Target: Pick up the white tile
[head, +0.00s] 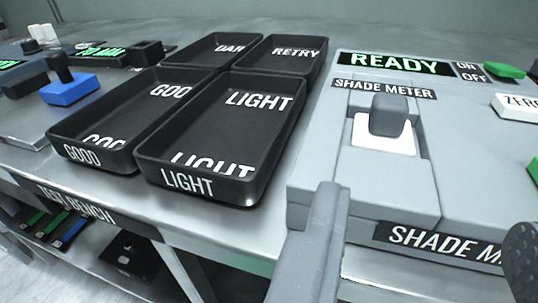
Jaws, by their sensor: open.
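The white tile (372,138) lies in a recess of the grey shade meter (400,203) on the right. A dark grey rounded knob or block (389,114) stands on the tile and covers its middle; I cannot tell whether it is part of the tile. My gripper (425,212) is open and empty. Its left finger rises in front of the meter's left corner, and its right finger shows at the right edge.
Black trays labelled GOOD (92,150), LIGHT (212,184), RETRY (298,70) and a partly readable DAR (214,62) stand left of the meter. A READY display (394,64) and green buttons (504,71) sit behind.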

